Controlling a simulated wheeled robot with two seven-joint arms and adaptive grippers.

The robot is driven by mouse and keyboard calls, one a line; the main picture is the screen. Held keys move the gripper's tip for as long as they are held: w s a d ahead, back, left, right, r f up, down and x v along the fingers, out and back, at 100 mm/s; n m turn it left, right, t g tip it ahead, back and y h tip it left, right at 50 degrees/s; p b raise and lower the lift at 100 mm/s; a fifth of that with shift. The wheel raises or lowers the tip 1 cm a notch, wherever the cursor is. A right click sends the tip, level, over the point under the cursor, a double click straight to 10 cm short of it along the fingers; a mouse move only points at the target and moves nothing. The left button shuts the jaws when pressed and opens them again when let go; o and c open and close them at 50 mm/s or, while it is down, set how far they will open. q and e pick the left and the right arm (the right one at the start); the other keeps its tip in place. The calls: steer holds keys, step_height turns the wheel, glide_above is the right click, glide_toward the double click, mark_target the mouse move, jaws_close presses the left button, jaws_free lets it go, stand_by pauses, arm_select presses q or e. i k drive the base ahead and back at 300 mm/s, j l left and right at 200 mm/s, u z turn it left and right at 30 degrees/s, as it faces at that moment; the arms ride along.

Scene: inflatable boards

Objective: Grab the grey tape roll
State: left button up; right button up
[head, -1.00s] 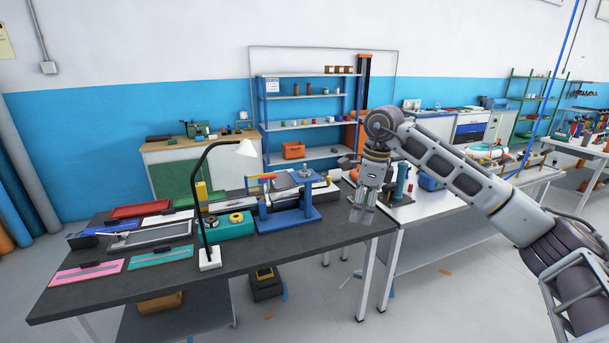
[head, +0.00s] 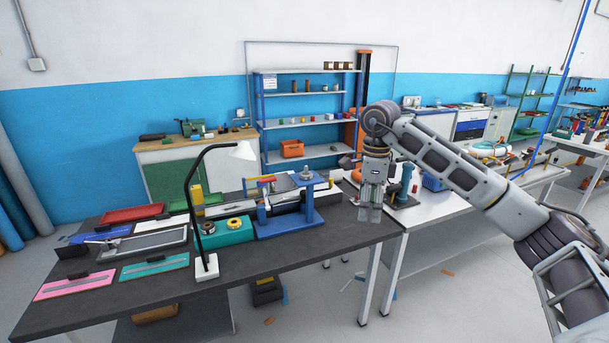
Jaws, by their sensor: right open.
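A teal box (head: 228,235) stands on the dark table, with two small rolls on top. The left roll (head: 208,227) looks dark with a yellowish core; the right roll (head: 235,222) looks yellow-brown. At this size I cannot tell for sure which, if either, is the grey tape roll. My right gripper (head: 370,214) points down, open and empty, near the right end of the dark table, to the right of the teal box and the blue stand. My left gripper is out of view.
A blue stand (head: 289,220) is between the box and my right gripper. Trays and pink and teal boards lie at left. The table's front right is bare.

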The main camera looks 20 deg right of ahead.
mark_target(306, 177)
steer(key=i, duration=1.75)
